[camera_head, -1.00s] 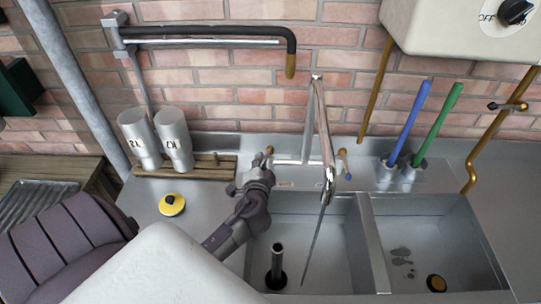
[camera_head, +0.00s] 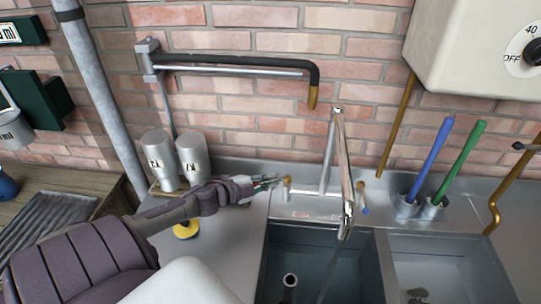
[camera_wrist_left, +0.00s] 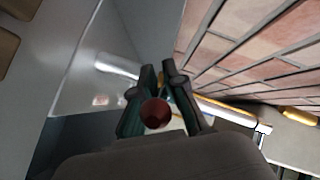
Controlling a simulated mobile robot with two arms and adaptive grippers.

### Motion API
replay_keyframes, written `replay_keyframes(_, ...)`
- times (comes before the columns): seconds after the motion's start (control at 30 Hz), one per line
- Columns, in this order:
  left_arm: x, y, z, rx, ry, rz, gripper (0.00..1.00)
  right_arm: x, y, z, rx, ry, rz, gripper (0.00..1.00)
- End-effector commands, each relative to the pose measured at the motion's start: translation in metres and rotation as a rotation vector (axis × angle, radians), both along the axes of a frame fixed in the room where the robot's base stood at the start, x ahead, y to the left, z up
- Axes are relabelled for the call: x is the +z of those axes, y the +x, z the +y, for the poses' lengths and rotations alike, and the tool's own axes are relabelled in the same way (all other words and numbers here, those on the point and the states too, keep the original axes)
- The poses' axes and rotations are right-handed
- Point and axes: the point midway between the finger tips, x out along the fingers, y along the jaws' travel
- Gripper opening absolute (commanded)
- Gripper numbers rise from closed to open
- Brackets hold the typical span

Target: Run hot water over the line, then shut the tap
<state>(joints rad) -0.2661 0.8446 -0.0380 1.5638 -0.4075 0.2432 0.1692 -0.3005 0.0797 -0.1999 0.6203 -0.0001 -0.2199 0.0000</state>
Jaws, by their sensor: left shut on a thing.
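The chrome tap (camera_head: 345,180) stands behind the sinks, its spout reaching over the left basin (camera_head: 258,275). A thin stream of water (camera_head: 327,265) runs from the spout into that basin. My left gripper (camera_head: 272,182) is at the tap's left handle (camera_head: 287,183), coming in from the left. In the left wrist view the gripper (camera_wrist_left: 168,85) is shut, with a round red knob (camera_wrist_left: 156,112) between its fingers. The tap's right handle (camera_head: 362,196) has a blue end and is free. My right gripper is not in view.
Two grey cups (camera_head: 191,160) stand on a wooden rack left of the tap, and a yellow disc (camera_head: 186,230) lies on the counter. A dark pipe arm (camera_head: 235,57) is above. Blue (camera_head: 434,145) and green (camera_head: 466,158) sticks stand on the right. A heater (camera_head: 470,45) hangs above.

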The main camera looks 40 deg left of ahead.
Motion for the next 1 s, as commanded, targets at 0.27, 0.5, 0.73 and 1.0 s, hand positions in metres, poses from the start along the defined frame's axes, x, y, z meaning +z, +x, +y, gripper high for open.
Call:
replay_keyframes(0.27, -0.0012, 0.0042, 0.0045, -0.099, 0.003, 0.000, 0.00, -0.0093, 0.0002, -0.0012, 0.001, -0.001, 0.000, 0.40)
replay_keyframes(0.5, -0.0002, 0.0052, 0.0049, -0.122, 0.001, -0.001, 0.00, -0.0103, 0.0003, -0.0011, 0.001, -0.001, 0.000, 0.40)
replay_keyframes(0.73, -0.0001, 0.0050, 0.0047, -0.122, 0.001, 0.000, 0.00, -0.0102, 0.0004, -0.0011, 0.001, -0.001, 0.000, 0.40)
replay_keyframes(1.0, -0.0001, 0.0051, 0.0045, -0.122, 0.001, -0.001, 0.37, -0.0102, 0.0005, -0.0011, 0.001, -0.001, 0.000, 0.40)
